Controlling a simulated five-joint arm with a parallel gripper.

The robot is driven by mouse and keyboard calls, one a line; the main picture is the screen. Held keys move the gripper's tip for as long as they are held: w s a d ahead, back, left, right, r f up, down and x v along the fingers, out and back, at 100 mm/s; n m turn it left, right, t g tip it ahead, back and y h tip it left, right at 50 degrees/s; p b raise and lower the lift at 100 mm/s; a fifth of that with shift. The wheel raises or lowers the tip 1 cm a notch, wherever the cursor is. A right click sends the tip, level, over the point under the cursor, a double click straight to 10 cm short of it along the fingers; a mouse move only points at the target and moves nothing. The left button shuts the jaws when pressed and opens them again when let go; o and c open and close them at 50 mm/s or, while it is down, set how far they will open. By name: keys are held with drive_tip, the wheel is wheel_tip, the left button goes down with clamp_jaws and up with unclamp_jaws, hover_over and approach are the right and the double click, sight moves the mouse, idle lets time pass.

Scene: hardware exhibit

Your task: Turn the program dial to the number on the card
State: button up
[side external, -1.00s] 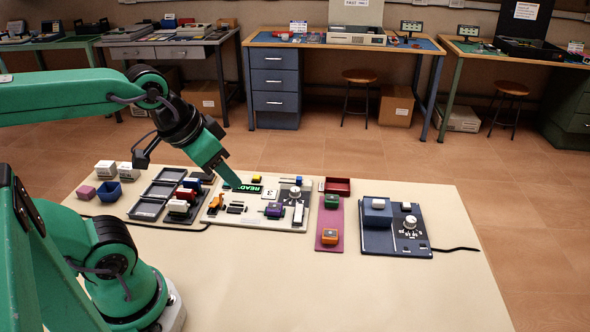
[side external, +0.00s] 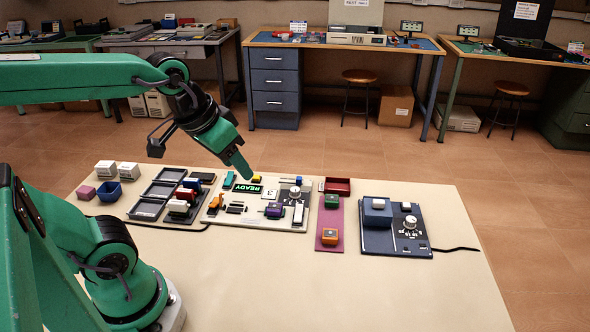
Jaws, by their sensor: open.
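The white board (side external: 213,219) carries a round pale dial (side external: 295,192) on a grey patch at its upper right. A small white card (side external: 269,194) with a dark mark stands left of the dial; its number is too small to read. A green-lit display on the board reads READY (side external: 247,188). A second pale knob (side external: 410,222) sits on the dark blue panel (side external: 380,243) further right. My gripper (side external: 200,158) is open and empty, above the board's left part. Its green finger points down toward the display, left of the dial and apart from it.
A purple block (side external: 274,210) and a white block (side external: 298,214) stand near the dial. A pink strip (side external: 328,220) with small blocks lies to the right. Dark trays (side external: 150,208) lie to the left. The front of the table is clear.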

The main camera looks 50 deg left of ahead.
drive_tip(key=w+a+n+g, duration=0.2)
drive_tip(key=w+n, duration=0.1)
drive_tip(key=w, duration=0.4)
drive_tip(key=n+g, duration=0.3)
drive_tip(key=n, duration=0.3)
approach(295, 189)
drive_tip(key=shift+s+f, duration=0.1)
drive_tip(key=shift+a+f, duration=0.15)
drive_tip(key=shift+f, duration=0.1)
drive_tip(key=shift+f, duration=3.9)
drive_tip(key=c, duration=1)
